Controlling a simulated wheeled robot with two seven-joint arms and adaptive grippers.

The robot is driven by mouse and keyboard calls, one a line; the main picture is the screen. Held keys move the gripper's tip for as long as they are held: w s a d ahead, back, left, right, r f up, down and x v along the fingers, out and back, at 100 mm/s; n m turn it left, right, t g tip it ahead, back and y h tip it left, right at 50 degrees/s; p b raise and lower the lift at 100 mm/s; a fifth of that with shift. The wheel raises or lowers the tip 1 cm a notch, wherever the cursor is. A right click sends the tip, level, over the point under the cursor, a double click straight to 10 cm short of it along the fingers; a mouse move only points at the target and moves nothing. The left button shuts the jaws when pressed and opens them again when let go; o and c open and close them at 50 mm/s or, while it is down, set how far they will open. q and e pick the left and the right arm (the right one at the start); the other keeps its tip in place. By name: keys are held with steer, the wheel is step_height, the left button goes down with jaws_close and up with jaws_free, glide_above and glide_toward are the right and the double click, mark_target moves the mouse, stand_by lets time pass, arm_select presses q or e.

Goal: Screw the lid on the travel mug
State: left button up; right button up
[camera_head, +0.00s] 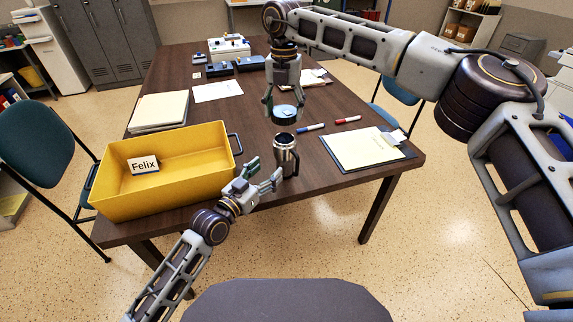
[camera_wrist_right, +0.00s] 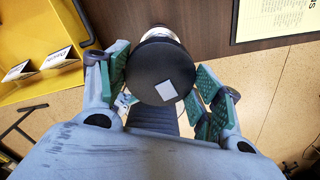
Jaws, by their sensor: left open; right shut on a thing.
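The steel travel mug (camera_head: 286,158) stands upright near the table's front edge, its dark top uncovered and its handle on the right. My right gripper (camera_head: 285,101) is shut on the dark round lid (camera_head: 285,113), holding it above and slightly behind the mug in the head view. In the right wrist view the black lid (camera_wrist_right: 158,72) with a pale square sits between the green finger pads, hiding most of the metal beyond it. My left gripper (camera_head: 266,173) is open, its fingers just left of and in front of the mug; I cannot tell whether they touch it.
A yellow bin (camera_head: 190,178) with a "Felix" label stands left of the mug. A clipboard (camera_head: 365,148) lies to the right. Blue and red markers (camera_head: 311,128) lie behind the mug. Papers (camera_head: 160,110) and dark devices (camera_head: 237,66) are farther back on the table.

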mark_target(279, 159)
arm_select(q)
steer(key=shift+x, duration=4.85)
steer(key=shift+r, duration=0.1)
steer(key=c, duration=1.1)
arm_select(e)
steer(key=shift+f, duration=2.5)
